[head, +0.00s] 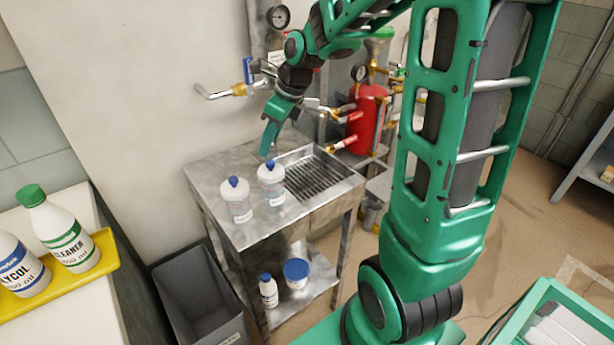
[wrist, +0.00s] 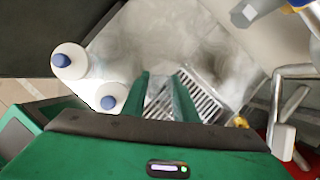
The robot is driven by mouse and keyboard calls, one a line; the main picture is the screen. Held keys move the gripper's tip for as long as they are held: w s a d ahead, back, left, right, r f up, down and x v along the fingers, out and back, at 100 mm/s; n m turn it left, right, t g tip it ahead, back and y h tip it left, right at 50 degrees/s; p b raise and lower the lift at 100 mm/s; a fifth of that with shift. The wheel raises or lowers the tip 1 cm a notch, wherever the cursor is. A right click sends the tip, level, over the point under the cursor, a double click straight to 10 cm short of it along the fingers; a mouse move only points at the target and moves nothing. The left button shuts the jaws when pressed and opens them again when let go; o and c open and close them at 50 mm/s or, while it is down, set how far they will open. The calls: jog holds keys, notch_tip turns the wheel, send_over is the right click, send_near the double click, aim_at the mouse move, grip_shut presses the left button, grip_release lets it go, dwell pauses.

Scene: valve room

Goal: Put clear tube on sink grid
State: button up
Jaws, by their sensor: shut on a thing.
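The sink grid (head: 312,178) is a dark slatted rack set in the basin of the steel sink table (head: 215,172). In the wrist view the sink grid (wrist: 207,98) shows beyond and to the right of my fingers. My gripper (head: 269,143) points down above the back of the table, left of the grid. In the wrist view my gripper (wrist: 161,84) has its two green fingers a small gap apart, shut on the clear tube. The tube itself is see-through and hard to make out between the fingers, so its tilt cannot be told.
Two white bottles with blue caps, a left one (head: 237,200) and a right one (head: 271,182), stand on the table left of the grid. A wall tap (head: 225,92) and a red cylinder (head: 366,120) stand behind. A grey bin (head: 200,300) is at the lower left.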

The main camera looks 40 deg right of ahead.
jog(key=shift+s+d+f, duration=0.25)
jog(key=shift+d+f, duration=1.55)
jog(key=shift+d, duration=0.05)
jog(key=shift+s+d+f, duration=0.25)
jog(key=shift+d+f, duration=1.55)
jog(key=shift+d, duration=0.1)
jog(key=shift+s+d+f, duration=0.25)
jog(key=shift+d+f, duration=1.55)
jog(key=shift+d, duration=0.05)
jog(key=o, duration=1.1)
jog(key=shift+f, duration=0.1)
jog(key=shift+c, duration=0.2)
jog(key=v, duration=1.1)
jog(key=s+a+n+g+h, duration=0.1)
jog(key=s+a+n+g, duration=0.1)
jog(key=s+n, duration=0.9)
jog(key=s+a+n+g+h, duration=0.1)
jog(key=s+a+n, duration=0.2)
jog(key=s+n, duration=0.8)
jog(key=s, duration=0.3)
jog(key=shift+r+g, duration=0.4)
